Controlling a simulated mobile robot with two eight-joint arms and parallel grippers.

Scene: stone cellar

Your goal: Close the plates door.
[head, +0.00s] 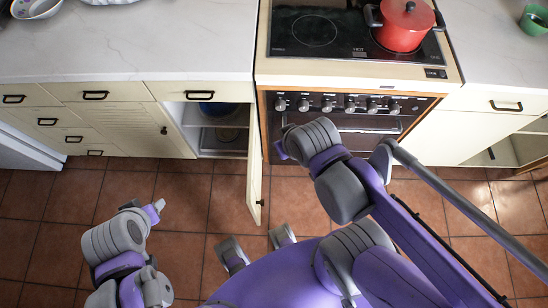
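A cream cabinet door (255,185) stands swung wide open, seen nearly edge-on, just left of the oven. Its cabinet (203,140) is open and shows a blue dish (212,108) on the upper shelf and a plate-like item (228,134) lower down; I cannot clearly make out the dishes. My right gripper (281,150) is in front of the oven's left side, to the right of the door and above its lower end in the picture; its fingers are mostly hidden by the wrist. My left gripper (157,207) is over the floor, left of the door, with its finger opening not visible.
The oven (345,132) with its knobs and handle is close by my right arm. A red pot (404,22) sits on the stove. Another cabinet (500,152) at the right is open. Tiled floor (195,190) between my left gripper and the door is clear.

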